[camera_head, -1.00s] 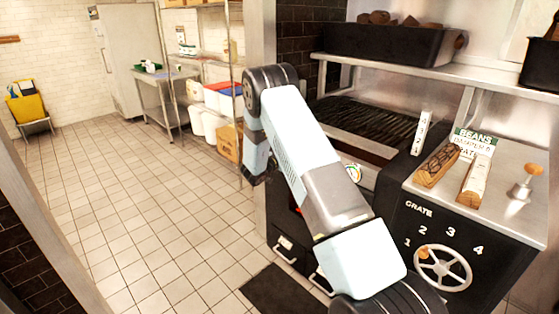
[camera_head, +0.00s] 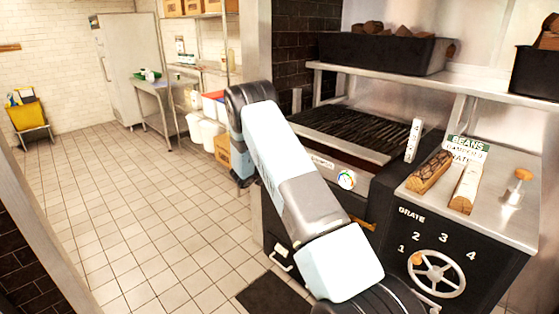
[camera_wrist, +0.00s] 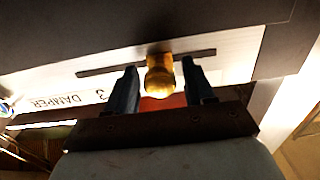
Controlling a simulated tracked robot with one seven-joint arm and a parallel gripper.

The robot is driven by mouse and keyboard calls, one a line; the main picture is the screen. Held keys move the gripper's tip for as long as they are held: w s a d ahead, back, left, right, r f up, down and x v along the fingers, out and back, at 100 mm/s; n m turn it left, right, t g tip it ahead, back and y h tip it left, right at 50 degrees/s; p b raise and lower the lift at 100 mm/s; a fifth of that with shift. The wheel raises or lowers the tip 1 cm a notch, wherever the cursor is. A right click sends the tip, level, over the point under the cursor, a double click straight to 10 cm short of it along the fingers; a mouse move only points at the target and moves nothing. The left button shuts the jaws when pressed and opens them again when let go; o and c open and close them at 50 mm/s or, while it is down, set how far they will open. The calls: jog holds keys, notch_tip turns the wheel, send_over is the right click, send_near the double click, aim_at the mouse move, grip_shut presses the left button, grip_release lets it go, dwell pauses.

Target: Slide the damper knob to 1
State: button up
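The damper knob (camera_wrist: 160,77) is a rounded, golden-brown knob in the wrist view. It sits at a long dark slot (camera_wrist: 105,70) in a pale panel, with the upside-down lettering DAMPER and a 3 to its lower left. My gripper (camera_wrist: 162,78) is open, one dark finger on each side of the knob. Gaps show between the fingers and the knob, and I cannot tell whether either touches it. The 1 on the damper scale cannot be made out. In the head view my arm hides my gripper and the damper knob.
A grill (camera_head: 355,127) stands behind my arm, with a round gauge (camera_head: 346,180) on its front. To the right, the GRATE handwheel (camera_head: 437,273) has its own numbers 1 to 4. Wood pieces (camera_head: 466,187) lie on the steel top.

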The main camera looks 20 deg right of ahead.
jog(key=shift+a, duration=0.1)
jog(key=v, duration=1.3)
jog(key=shift+a, duration=0.35)
jog(key=shift+s+f, duration=0.1)
